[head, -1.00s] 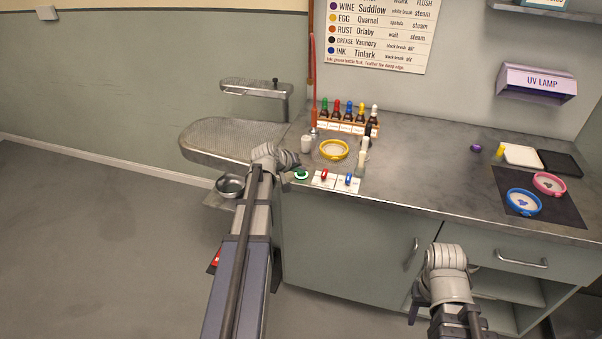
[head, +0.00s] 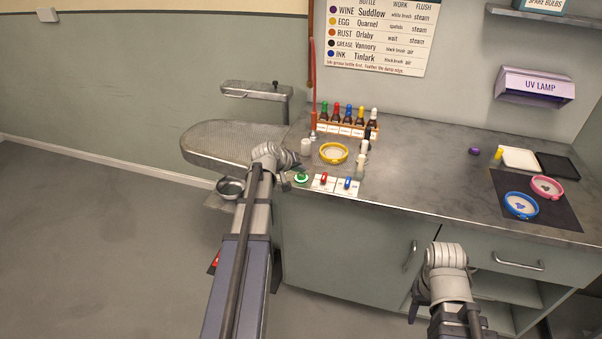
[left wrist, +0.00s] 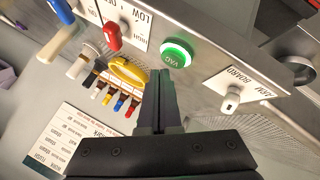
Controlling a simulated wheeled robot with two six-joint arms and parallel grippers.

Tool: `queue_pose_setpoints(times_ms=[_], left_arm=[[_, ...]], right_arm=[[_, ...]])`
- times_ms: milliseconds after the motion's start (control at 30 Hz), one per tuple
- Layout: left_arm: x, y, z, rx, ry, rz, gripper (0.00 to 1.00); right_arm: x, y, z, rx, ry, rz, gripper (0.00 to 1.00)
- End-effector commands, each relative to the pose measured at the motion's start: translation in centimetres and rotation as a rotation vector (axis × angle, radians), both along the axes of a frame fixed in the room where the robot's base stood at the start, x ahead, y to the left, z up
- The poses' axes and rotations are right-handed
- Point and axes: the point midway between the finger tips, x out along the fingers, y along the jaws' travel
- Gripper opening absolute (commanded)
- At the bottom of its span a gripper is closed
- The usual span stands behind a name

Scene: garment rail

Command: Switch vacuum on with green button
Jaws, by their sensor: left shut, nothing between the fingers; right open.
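The round green button (head: 301,178) sits at the front edge of the counter, left of the red switch. In the left wrist view the green button (left wrist: 177,52) has a pale ring and the label VAC. My left gripper (left wrist: 158,76) is shut and empty, its fingertips close beside the button in that picture; I cannot tell whether they touch it. In the head view my left gripper (head: 286,185) is just left of the button and mostly hidden by its wrist. My right gripper (head: 416,306) is open, low in front of the cabinet, its fingers barely visible.
A red switch (head: 323,177) and a blue switch (head: 347,183) stand right of the button. A white knob (left wrist: 231,100) on a labelled plate is on the other side. Behind are a yellow-rimmed dish (head: 333,153) and several bottles (head: 348,118). The counter's middle is clear.

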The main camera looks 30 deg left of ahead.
Motion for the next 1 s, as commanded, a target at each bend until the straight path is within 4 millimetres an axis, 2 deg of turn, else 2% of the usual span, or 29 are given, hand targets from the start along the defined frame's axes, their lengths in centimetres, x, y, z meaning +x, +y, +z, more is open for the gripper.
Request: queue_pose_setpoints(times_ms=[33, 433, 1000], left_arm=[[0.0, 0.0, 1.1, 0.000, 0.000, 0.000, 0.00], [0.0, 0.0, 4.8, 0.000, -0.001, 0.001, 0.00], [0.0, 0.0, 4.8, 0.000, -0.001, 0.001, 0.00]], right_arm=[[0.0, 0.0, 1.1, 0.000, 0.000, 0.000, 0.50], [0.0, 0.0, 4.8, 0.000, 0.000, 0.000, 0.50], [0.0, 0.0, 4.8, 0.000, 0.000, 0.000, 0.50]])
